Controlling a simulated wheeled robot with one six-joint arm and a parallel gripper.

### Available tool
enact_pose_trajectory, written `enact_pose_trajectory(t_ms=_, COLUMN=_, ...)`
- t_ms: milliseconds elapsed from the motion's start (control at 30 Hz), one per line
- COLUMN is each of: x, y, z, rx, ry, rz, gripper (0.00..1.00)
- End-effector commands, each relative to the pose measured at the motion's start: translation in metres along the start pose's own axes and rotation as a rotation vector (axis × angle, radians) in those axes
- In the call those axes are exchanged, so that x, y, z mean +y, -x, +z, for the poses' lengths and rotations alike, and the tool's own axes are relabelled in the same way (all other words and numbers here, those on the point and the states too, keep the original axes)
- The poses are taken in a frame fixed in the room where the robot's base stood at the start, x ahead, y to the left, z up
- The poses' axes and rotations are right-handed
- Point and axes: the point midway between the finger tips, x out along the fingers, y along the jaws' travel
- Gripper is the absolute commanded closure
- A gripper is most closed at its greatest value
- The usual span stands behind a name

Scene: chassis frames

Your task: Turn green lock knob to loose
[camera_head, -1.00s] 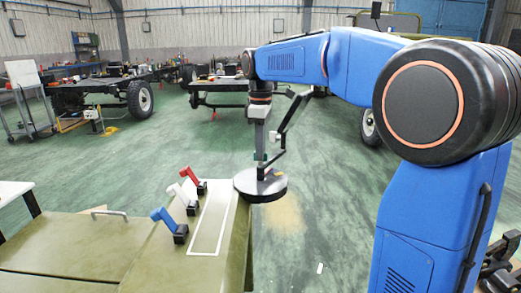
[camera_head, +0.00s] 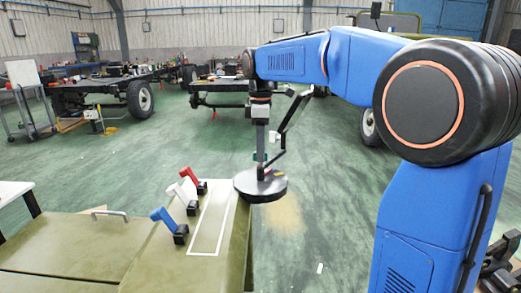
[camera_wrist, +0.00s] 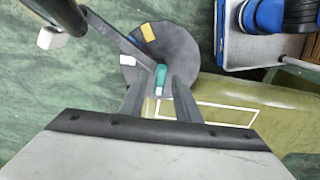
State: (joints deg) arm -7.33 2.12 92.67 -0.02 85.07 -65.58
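The green lock knob (camera_wrist: 160,75) stands upright near the middle of a dark round plate (camera_wrist: 173,45) in the wrist view; its lower end is pale. The plate bears a yellow mark (camera_wrist: 148,32) and a white mark (camera_wrist: 127,61); any lettering is too small to read. My gripper (camera_wrist: 160,80) has one finger on each side of the knob, with visible gaps, so it looks open around it. In the head view the plate (camera_head: 260,185) sits at the bench's right end, with my gripper (camera_head: 261,160) pointing straight down over it.
Red (camera_head: 189,174), white (camera_head: 177,193) and blue (camera_head: 161,216) levers stand on the olive bench (camera_head: 100,243), left of the plate. A white outlined rectangle (camera_head: 210,222) lies between. Open green floor (camera_head: 320,200) is to the right.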

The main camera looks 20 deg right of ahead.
Motion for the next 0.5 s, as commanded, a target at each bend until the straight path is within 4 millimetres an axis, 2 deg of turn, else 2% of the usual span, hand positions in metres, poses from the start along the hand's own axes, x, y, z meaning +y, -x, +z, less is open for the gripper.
enact_pose_trajectory(t_ms=333, x=0.0, y=0.002, z=0.0, rx=0.0, ry=-0.001, rz=-0.001, gripper=0.69)
enact_pose_trajectory(t_ms=500, x=0.0, y=0.018, z=0.0, rx=0.0, ry=-0.001, rz=0.0, gripper=0.69)
